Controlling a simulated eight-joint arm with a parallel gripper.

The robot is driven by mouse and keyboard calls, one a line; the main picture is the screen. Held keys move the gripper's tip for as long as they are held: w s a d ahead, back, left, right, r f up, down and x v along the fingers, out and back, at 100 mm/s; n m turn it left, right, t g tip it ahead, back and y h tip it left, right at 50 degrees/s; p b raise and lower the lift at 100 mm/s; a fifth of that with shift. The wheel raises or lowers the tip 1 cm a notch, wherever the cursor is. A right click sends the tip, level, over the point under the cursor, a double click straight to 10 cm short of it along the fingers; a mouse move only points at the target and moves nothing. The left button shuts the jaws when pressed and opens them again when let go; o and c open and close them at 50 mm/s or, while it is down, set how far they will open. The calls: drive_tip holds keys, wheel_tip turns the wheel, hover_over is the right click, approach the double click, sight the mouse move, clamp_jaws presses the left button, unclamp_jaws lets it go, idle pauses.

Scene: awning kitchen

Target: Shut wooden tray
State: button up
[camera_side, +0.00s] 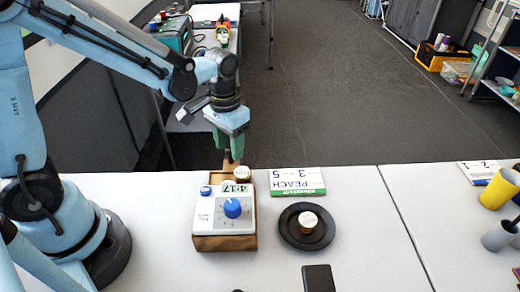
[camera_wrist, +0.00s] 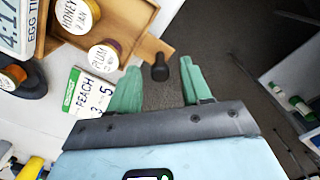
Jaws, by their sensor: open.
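The wooden tray (camera_wrist: 127,17) is a drawer pulled out of the far side of a wooden box (camera_side: 225,243). It holds a jar labelled HONEY (camera_wrist: 78,14) and a jar labelled PLUM (camera_wrist: 104,56). Its outer end panel (camera_wrist: 150,48) carries a black knob (camera_wrist: 160,72). In the side view the tray (camera_side: 213,178) is partly hidden behind a white timer. My gripper (camera_side: 232,157) points down at the tray's far end. In the wrist view my gripper (camera_wrist: 160,88) has its green fingers apart, with the knob showing between the tips; I cannot tell if they touch it.
The white timer (camera_side: 215,215) with a blue dial sits on the box. A PEACH card (camera_side: 297,181) lies to its right. A dark plate (camera_side: 290,238) bears a small jar (camera_side: 308,221). A black phone-like slab (camera_side: 318,279) lies in front. The table's far edge is close beyond the tray.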

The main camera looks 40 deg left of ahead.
sight(227, 172)
clamp_jaws()
drive_tip(key=s+d, duration=0.6)
drive_tip(key=shift+s+d, duration=0.1)
drive_tip(key=shift+d, duration=0.05)
unclamp_jaws()
idle(0.4)
